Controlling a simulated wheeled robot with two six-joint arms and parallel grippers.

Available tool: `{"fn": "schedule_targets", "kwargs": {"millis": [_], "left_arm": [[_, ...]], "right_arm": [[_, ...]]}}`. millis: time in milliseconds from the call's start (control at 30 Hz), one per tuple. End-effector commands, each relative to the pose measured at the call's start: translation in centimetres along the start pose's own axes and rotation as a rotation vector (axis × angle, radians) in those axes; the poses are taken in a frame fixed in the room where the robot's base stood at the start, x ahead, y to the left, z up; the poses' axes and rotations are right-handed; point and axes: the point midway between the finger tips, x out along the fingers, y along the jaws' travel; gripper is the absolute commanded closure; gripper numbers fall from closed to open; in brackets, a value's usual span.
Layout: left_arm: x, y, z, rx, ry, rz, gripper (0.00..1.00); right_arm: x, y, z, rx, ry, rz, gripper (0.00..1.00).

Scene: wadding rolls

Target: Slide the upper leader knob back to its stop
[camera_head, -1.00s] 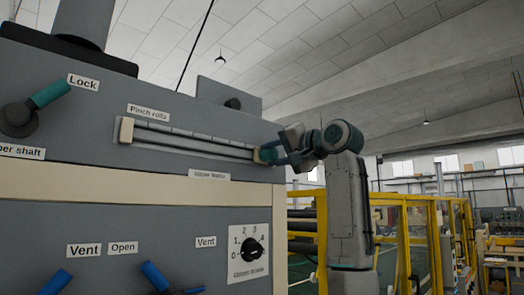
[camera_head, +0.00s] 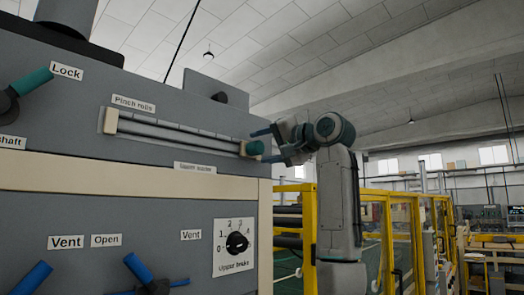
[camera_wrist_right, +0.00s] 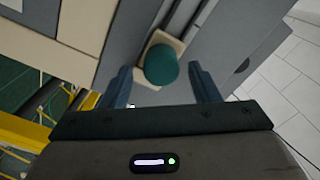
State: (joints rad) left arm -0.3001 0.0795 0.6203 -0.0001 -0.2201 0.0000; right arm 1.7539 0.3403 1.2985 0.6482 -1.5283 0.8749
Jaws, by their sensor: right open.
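A round green knob (camera_head: 254,148) sits at the right end of a long horizontal slide rail (camera_head: 180,133) on the grey machine panel. The label below the rail is blurred. My right gripper (camera_head: 264,146) is open, and its two dark blue fingers point at the knob from the right. In the right wrist view the knob (camera_wrist_right: 161,65) shows against a cream end plate (camera_wrist_right: 166,44), centred between the spread fingertips (camera_wrist_right: 160,72). The fingers look clear of it on both sides. My left gripper is not in view.
A "Pinch rolls" label (camera_head: 133,104) is above the rail. An upper brake dial (camera_head: 237,242) sits lower on the panel. Green and blue levers (camera_head: 32,82) stick out at left. Yellow guard fencing (camera_head: 388,235) stands right of the machine, behind my arm.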

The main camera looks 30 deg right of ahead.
Motion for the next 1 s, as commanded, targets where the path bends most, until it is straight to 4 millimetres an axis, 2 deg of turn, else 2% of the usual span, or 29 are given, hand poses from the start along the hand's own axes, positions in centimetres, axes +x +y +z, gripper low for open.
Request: {"fn": "schedule_targets", "kwargs": {"millis": [33,200,433,600,1000], "left_arm": [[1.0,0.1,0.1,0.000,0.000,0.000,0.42],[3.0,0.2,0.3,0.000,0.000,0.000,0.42],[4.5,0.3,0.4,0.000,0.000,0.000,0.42],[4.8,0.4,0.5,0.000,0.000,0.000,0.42],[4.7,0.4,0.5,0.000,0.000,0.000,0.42]], "right_arm": [[-1.1,0.4,0.1,-0.001,0.005,-0.002,0.44],[-4.7,0.6,0.1,-0.001,0.006,-0.002,0.44],[-8.4,0.5,-0.1,0.000,0.005,-0.001,0.44],[-9.5,0.3,-0.2,0.000,0.003,-0.001,0.44],[-9.6,0.3,-0.2,0.001,0.003,0.000,0.44]]}}
